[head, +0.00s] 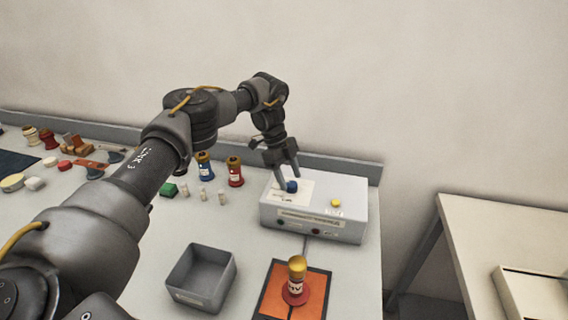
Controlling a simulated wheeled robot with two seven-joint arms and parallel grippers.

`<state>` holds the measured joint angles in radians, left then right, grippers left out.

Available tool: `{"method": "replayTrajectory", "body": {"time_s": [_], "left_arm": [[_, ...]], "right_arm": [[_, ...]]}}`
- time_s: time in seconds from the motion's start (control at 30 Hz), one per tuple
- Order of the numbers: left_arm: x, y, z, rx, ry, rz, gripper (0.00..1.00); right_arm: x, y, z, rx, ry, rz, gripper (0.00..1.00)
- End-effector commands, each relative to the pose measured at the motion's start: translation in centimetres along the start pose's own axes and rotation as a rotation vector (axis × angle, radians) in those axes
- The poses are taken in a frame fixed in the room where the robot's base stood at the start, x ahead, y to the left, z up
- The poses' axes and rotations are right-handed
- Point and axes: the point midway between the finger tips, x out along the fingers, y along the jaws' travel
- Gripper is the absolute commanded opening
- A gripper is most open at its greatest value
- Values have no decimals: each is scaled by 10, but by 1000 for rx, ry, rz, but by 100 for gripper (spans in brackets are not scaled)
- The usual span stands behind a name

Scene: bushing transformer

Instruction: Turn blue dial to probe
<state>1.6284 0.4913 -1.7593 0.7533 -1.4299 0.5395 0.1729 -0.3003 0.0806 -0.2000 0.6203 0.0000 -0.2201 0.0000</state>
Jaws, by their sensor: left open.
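The blue dial (292,186) sits on a pale plate on top of a light grey box (350,200). A yellow knob (335,203) is on the same top, to the right of the dial. My left gripper (285,184) is open above the box and points down, with its fingers at the dial. I cannot tell if the fingers touch the dial. A red bushing with a gold top (296,283) stands upright on an orange mat (268,300) in front of the box. My right gripper is not in view.
A grey open bin (202,278) stands left of the mat. More parts lie at the far left. A second table (500,230) is at the right, across a gap.

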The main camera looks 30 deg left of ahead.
Motion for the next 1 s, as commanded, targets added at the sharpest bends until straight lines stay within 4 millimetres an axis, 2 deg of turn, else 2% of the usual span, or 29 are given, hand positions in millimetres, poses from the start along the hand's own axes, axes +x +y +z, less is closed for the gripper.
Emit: {"method": "replayTrajectory", "body": {"time_s": [0.03, 0.2, 0.4, 0.63, 1.0], "left_arm": [[-8, -1, 0, -1, 0, -5, 57], [-47, 0, -1, -1, -3, -2, 57], [-75, 0, -1, -1, -2, 0, 57], [-88, 0, -1, 0, 0, 0, 57], [-89, 0, 0, 0, 1, 0, 57]], "right_arm": [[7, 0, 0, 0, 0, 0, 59], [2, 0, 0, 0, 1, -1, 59], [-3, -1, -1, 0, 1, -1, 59], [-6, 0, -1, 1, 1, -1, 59], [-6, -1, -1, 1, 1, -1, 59]]}}
